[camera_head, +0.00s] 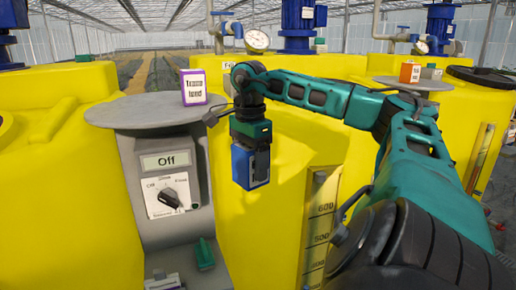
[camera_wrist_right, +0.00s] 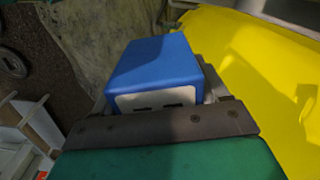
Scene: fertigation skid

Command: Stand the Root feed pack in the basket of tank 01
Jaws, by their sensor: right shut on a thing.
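My right gripper (camera_head: 251,146) points down in front of the yellow tank and is shut on a blue pack (camera_head: 243,168). The pack hangs upright in the air, right of the grey control stand. Its label faces away or is hidden, so I cannot read whether it is the Root feed pack. In the right wrist view, the blue pack (camera_wrist_right: 155,60) sits between the jaws (camera_wrist_right: 158,112), with a pale end face towards the camera. I cannot make out a basket or a tank 01 marking for certain. My left gripper is not in view.
A white and purple pack, apparently marked Trace feed (camera_head: 194,88), stands on the grey round top (camera_head: 150,112). Its control panel (camera_head: 167,182) reads Off. Yellow tanks (camera_head: 60,190) fill both sides. An orange pack (camera_head: 410,72) stands on another round top at the right.

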